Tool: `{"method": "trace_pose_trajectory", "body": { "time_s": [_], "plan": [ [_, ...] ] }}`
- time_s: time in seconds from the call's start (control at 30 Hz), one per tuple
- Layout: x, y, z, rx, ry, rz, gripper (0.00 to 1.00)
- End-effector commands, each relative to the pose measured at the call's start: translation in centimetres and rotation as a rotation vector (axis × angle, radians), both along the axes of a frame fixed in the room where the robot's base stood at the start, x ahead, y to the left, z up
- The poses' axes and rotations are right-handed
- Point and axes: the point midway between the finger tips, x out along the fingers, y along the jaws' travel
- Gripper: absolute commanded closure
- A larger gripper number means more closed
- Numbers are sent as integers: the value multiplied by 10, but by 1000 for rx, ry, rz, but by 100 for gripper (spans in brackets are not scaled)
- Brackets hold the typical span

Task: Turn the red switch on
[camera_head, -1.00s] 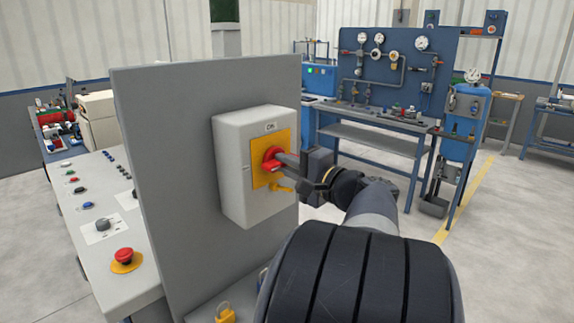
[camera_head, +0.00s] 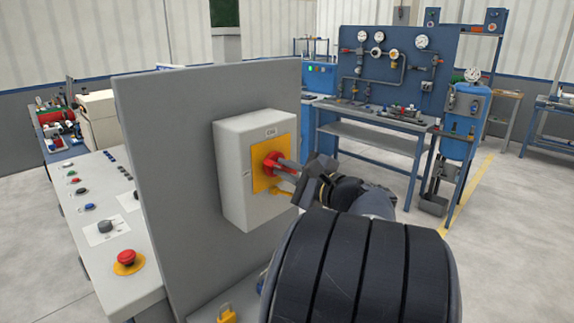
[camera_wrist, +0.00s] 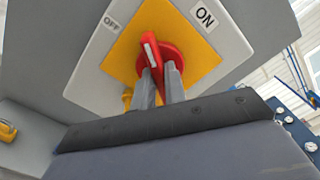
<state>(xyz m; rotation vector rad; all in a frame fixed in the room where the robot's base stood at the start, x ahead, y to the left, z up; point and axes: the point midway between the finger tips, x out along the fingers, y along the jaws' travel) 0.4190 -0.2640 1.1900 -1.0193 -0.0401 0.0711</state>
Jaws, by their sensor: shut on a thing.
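The red switch (camera_head: 271,160) is a rotary knob on a yellow plate (camera_head: 259,178), on the front of a light grey box (camera_head: 232,180). In the wrist view the red knob (camera_wrist: 151,48) has a white mark pointing between the OFF label (camera_wrist: 110,22) and the ON label (camera_wrist: 205,18). My gripper (camera_head: 284,163) reaches the knob from the right. Its two grey fingers (camera_wrist: 160,80) are shut on the knob's handle, one on each side. The fingers and gripper hide the lower part of the knob.
The box is mounted on an upright grey panel (camera_head: 165,190). A yellow tab (camera_head: 281,190) sits below the knob, close to my fingers. A bench (camera_head: 100,225) with buttons stands left of the panel. Open floor lies to the right, before a blue workbench (camera_head: 370,130).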

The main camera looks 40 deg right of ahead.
Motion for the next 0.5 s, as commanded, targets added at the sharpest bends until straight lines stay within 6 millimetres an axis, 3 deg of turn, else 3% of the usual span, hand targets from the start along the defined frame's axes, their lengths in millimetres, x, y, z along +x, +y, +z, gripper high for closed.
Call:
{"method": "trace_pose_trajectory", "body": {
  "time_s": [0.5],
  "plan": [
    [0, 0, 3, 492, 42, 0, 100]
  ]
}}
